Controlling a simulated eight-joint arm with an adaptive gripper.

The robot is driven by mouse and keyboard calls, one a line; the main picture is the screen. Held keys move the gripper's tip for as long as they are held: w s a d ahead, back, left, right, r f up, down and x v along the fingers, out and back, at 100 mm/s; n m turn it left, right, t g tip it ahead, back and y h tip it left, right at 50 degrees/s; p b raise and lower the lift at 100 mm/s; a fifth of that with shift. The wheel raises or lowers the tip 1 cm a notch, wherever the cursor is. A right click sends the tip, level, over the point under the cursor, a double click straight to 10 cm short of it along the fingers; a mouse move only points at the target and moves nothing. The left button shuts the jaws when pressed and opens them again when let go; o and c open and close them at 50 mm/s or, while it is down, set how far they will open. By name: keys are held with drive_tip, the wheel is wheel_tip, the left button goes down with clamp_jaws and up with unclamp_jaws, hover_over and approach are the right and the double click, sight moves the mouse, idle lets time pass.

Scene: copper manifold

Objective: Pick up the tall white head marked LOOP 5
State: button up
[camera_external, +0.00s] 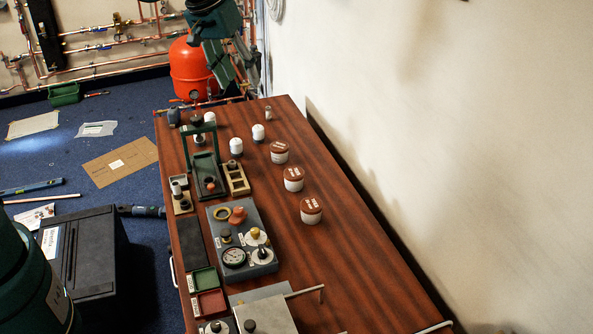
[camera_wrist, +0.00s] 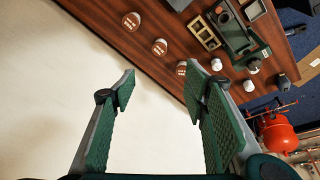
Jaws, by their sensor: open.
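Several small white heads stand on the far part of the wooden table. In the external view one (camera_external: 236,146) is next to the tan holder, one (camera_external: 258,131) is farther back on the right, and another (camera_external: 210,118) is near the green frame. White heads also show in the wrist view, one (camera_wrist: 216,65) near the right finger's tip and one (camera_wrist: 249,86) farther right. No LOOP 5 marking is legible, so I cannot tell which head bears it. My gripper (camera_external: 230,68) is above and beyond the table's far end. In the wrist view my gripper (camera_wrist: 160,72) is open and empty.
Three brown-topped white pots (camera_external: 293,179) stand along the table's right side. A green frame (camera_external: 206,172), tan holder (camera_external: 236,179) and grey gauge block (camera_external: 240,240) occupy the left. A wall borders the right. A red tank (camera_external: 190,70) stands beyond the far end.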

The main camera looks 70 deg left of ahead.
drive_tip(key=w+a+f+n+g, duration=0.1)
drive_tip(key=w+a+f+n, duration=0.2)
drive_tip(key=w+a+f, duration=0.55)
drive_tip(key=n+g+h, duration=0.1)
drive_tip(key=n+g, duration=0.2)
drive_tip(key=n, duration=0.4)
hover_over(258, 127)
wheel_tip(258, 127, down, 26)
drive_tip(key=shift+r, duration=0.2)
drive_tip(key=shift+a+f, duration=0.15)
drive_tip(key=shift+f, duration=0.1)
drive_tip(key=shift+f, duration=0.1)
drive_tip(key=shift+f, duration=1.2)
drive_tip(key=shift+f, duration=0.1)
drive_tip(key=shift+f+b, duration=0.55)
drive_tip(key=shift+f, duration=1.95)
